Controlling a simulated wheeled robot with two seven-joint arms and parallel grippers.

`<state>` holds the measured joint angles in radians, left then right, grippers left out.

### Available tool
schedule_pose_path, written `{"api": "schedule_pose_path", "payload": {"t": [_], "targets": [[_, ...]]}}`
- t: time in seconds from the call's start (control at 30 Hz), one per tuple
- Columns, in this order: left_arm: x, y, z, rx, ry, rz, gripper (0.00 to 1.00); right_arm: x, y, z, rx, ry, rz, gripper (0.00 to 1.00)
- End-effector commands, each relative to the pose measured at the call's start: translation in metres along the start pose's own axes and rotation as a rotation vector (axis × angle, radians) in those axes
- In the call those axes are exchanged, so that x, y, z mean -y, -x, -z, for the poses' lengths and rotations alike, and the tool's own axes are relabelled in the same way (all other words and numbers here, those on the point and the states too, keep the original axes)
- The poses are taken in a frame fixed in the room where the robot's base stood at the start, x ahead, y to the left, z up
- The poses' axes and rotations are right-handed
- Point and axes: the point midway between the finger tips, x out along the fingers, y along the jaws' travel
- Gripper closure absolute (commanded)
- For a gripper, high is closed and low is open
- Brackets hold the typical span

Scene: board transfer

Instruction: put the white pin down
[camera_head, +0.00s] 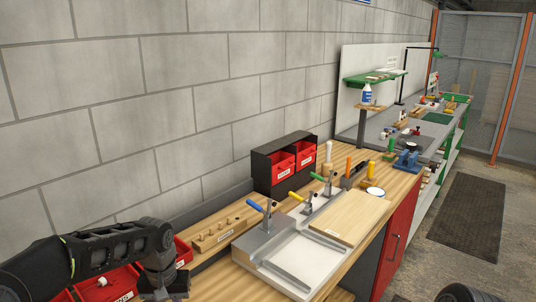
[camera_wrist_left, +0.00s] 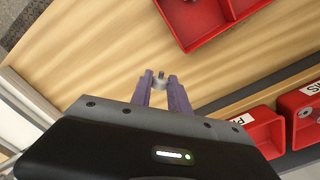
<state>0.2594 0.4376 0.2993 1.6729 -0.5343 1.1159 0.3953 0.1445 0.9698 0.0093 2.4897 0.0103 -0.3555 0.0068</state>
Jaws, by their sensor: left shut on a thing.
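My left gripper (camera_wrist_left: 160,88) shows in the wrist view with its two purple fingers shut on a small pale grey-white piece (camera_wrist_left: 160,82), which I take to be the white pin. It is held at the fingertips over bare wooden bench top (camera_wrist_left: 95,60); whether it touches the wood I cannot tell. In the head view my left arm comes in at the lower left, and the fingers and the pin are hidden or out of frame. A wooden block with a row of holes or pegs (camera_head: 218,236) lies on the bench to the right of the arm. My right gripper is not in view.
Red bins (camera_head: 125,278) stand by my left arm; they also show in the wrist view (camera_wrist_left: 258,133). Toggle clamps and a pale tray (camera_head: 300,262) with a wooden board (camera_head: 350,218) sit further right. A black rack with red bins (camera_head: 283,165) stands by the wall.

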Motion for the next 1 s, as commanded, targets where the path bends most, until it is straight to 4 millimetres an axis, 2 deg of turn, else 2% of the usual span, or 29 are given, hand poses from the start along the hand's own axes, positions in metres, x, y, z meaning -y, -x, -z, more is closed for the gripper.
{"api": "schedule_pose_path", "payload": {"t": [0.03,0.1,0.27,0.87,1.0], "targets": [[-0.018,-0.009,-0.003,0.005,-0.044,0.001,1.00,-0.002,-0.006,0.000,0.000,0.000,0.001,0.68],[-0.035,-0.012,-0.006,0.008,-0.084,0.002,1.00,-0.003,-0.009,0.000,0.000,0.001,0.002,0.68],[-0.053,-0.011,-0.007,0.000,-0.124,0.001,1.00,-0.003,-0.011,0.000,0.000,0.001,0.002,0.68],[-0.052,-0.010,-0.006,0.000,-0.122,-0.011,1.00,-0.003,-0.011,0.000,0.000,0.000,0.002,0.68],[-0.030,-0.008,-0.002,-0.002,-0.076,-0.047,1.00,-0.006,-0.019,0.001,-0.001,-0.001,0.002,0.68]]}}
